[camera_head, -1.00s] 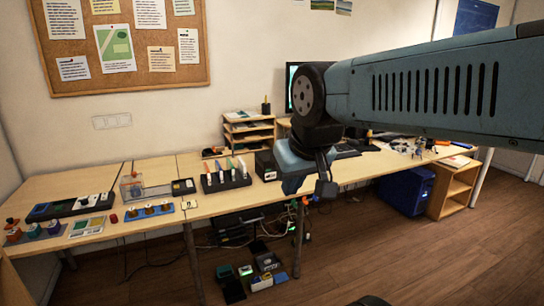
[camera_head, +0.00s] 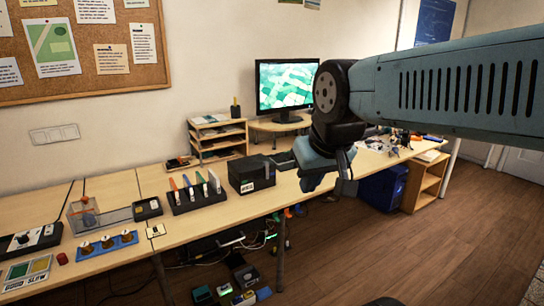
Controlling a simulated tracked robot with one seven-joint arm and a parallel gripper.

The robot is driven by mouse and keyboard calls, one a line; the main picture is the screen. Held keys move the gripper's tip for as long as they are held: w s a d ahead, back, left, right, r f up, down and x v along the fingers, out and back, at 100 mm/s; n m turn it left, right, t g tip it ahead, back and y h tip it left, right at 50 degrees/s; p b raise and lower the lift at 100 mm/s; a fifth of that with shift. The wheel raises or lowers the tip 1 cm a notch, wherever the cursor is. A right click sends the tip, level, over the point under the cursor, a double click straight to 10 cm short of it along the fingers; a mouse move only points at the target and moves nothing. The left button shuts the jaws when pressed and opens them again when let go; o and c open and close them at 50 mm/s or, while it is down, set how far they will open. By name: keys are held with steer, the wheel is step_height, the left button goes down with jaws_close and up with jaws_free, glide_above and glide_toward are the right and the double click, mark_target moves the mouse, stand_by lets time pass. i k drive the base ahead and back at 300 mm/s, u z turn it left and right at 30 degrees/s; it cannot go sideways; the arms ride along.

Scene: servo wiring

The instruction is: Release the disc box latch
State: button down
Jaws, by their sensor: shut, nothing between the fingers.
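A small clear box (camera_head: 83,216) stands on the long bench at the left, with something bluish inside and an orange part at its top; I cannot tell whether this is the disc box. A black box (camera_head: 251,174) with a white label on its front stands further right on the bench. No latch can be made out on either. My gripper (camera_head: 330,184) hangs from my arm in front of the bench, right of the black box and apart from it. It looks shut and empty; its fingertips are small and hard to make out.
A black rack (camera_head: 196,196) with coloured upright pieces stands between the two boxes. A blue tray with knobs (camera_head: 106,244) lies near the front edge. A monitor (camera_head: 286,85) and wooden shelf (camera_head: 217,141) stand behind. Cables and small boxes lie below the bench. Open floor is at right.

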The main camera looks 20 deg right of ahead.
mark_target(266, 164)
steer(key=z, duration=0.2)
steer(key=i, duration=1.3)
steer(key=u, duration=0.55)
